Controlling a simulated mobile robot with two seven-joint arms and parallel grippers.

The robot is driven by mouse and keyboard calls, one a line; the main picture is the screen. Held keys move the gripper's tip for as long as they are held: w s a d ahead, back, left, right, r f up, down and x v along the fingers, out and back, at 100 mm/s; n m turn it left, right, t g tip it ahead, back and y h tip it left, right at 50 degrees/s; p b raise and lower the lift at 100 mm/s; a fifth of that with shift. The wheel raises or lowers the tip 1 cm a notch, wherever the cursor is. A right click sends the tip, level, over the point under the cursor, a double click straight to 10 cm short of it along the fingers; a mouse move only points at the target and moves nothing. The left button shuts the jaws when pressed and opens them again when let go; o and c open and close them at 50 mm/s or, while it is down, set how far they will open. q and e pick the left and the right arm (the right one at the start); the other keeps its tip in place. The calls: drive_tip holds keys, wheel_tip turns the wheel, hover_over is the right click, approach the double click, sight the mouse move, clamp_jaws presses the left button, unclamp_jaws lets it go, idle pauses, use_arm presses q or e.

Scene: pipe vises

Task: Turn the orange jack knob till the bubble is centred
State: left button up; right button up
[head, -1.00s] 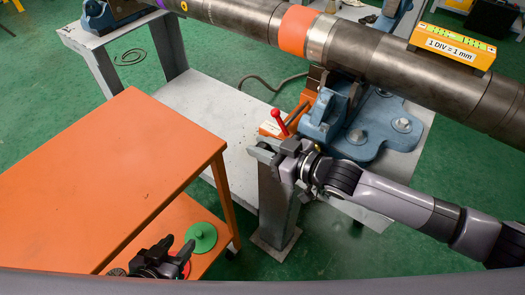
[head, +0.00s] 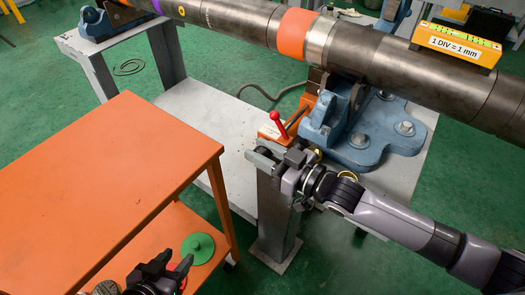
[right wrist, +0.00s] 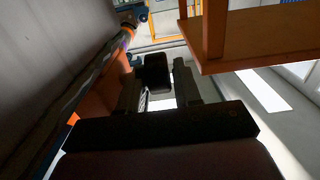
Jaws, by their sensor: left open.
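My left gripper (head: 172,268) is open and empty, low at the orange cart.
The blue vise (head: 375,145) stands on a grey bench (head: 215,125) right behind my right gripper. An orange cart (head: 120,165) fills the left, with a green disc (head: 198,247) and a partly hidden red one on its lower shelf.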

sight(267, 156)
drive_tip(key=shift+p+v, duration=0.4)
drive_tip(key=shift+v, duration=3.15)
use_arm(q)
drive_tip(key=shift+d+r, duration=0.1)
drive_tip(key=shift+r, duration=0.35)
drive_tip(key=shift+r, duration=0.1)
use_arm(e)
drive_tip(key=shift+a, duration=0.1)
